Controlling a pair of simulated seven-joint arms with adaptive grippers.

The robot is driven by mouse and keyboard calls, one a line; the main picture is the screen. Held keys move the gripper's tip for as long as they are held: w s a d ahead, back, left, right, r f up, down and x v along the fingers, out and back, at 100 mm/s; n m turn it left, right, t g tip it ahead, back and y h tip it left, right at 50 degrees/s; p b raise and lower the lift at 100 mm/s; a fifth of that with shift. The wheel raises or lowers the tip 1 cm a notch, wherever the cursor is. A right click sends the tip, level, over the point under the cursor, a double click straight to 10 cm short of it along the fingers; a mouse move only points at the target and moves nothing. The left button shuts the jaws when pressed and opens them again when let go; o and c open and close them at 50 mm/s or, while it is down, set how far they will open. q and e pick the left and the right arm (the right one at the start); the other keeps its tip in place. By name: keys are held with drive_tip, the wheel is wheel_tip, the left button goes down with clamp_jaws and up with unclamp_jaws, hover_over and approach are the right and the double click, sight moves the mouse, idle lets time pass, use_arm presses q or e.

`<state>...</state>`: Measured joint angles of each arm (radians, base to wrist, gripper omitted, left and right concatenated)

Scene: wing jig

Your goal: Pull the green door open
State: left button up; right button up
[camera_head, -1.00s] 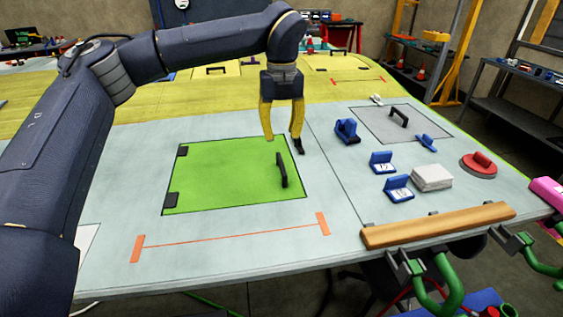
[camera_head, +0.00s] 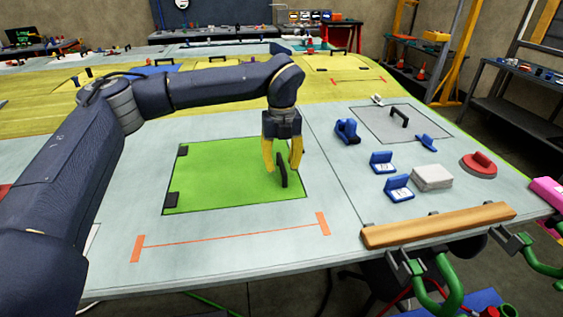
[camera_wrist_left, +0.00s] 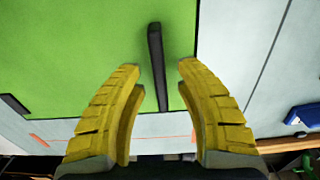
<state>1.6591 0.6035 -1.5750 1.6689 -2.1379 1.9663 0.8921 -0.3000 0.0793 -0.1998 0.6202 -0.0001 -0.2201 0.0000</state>
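The green door (camera_head: 225,178) lies flat and closed in the pale wing panel, with two black hinges on its left edge. Its black handle (camera_head: 282,172) stands near the right edge. My left gripper (camera_head: 283,168) points down over the handle, its yellow fingers open. In the left wrist view the handle (camera_wrist_left: 157,65) lies between and just beyond the open fingertips (camera_wrist_left: 158,68), with clear gaps on both sides. Contact with the handle does not show. My right gripper is not in view.
Blue clamps (camera_head: 381,162), a pale block (camera_head: 432,178) and a red round-based tool (camera_head: 479,165) lie to the right. A grey panel (camera_head: 375,119) with its own handle is beyond them. A wooden bar (camera_head: 438,225) lies along the front edge.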

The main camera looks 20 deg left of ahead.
use_arm(q)
clamp_jaws()
idle(0.3)
